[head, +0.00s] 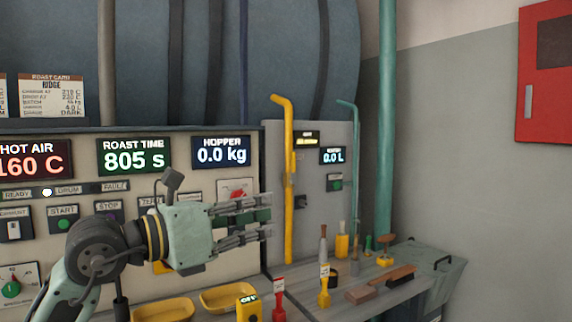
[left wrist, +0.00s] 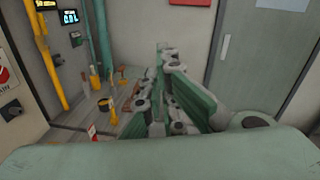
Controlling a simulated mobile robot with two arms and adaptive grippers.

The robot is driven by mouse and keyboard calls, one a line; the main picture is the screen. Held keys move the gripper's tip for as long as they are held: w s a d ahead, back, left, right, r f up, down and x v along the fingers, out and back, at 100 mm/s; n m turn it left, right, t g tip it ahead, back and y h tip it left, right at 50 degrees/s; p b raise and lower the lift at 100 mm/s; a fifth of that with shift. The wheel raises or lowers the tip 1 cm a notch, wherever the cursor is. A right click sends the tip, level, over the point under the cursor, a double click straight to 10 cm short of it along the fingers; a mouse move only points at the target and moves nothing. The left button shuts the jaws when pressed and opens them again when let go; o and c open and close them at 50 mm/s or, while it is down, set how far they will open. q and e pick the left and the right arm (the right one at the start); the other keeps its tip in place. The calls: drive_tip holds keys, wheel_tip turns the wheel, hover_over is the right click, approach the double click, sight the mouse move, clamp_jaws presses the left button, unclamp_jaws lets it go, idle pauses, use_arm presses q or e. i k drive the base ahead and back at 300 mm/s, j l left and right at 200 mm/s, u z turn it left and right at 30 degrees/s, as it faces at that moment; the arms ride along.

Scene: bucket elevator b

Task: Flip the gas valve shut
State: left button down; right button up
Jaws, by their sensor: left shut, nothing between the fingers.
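The yellow gas pipe (head: 288,235) runs down the front of the grey panel, with a yellow valve lever (head: 291,180) lying upright along it. In the left wrist view the yellow pipe (left wrist: 46,62) stands at the upper left. My left gripper (head: 268,216) is to the left of the pipe, its fingers pointing right towards it, with a small gap in the picture. It is shut and empty; its fingers (left wrist: 175,85) also show in the left wrist view. My right gripper is not in view.
A teal pipe (head: 355,170) stands right of the yellow one. The grey shelf (head: 365,278) below holds brushes and several small tools. The control panel (head: 190,152) with displays is behind my left arm. Yellow trays (head: 228,297) sit below. A red cabinet (head: 545,75) hangs at right.

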sight(293, 162)
drive_tip(key=i+j, duration=0.15)
drive_tip(key=i, duration=0.45)
drive_tip(key=i+j, duration=0.1)
drive_tip(key=i, duration=0.45)
drive_tip(key=i+j, duration=0.15)
drive_tip(key=i, duration=0.45)
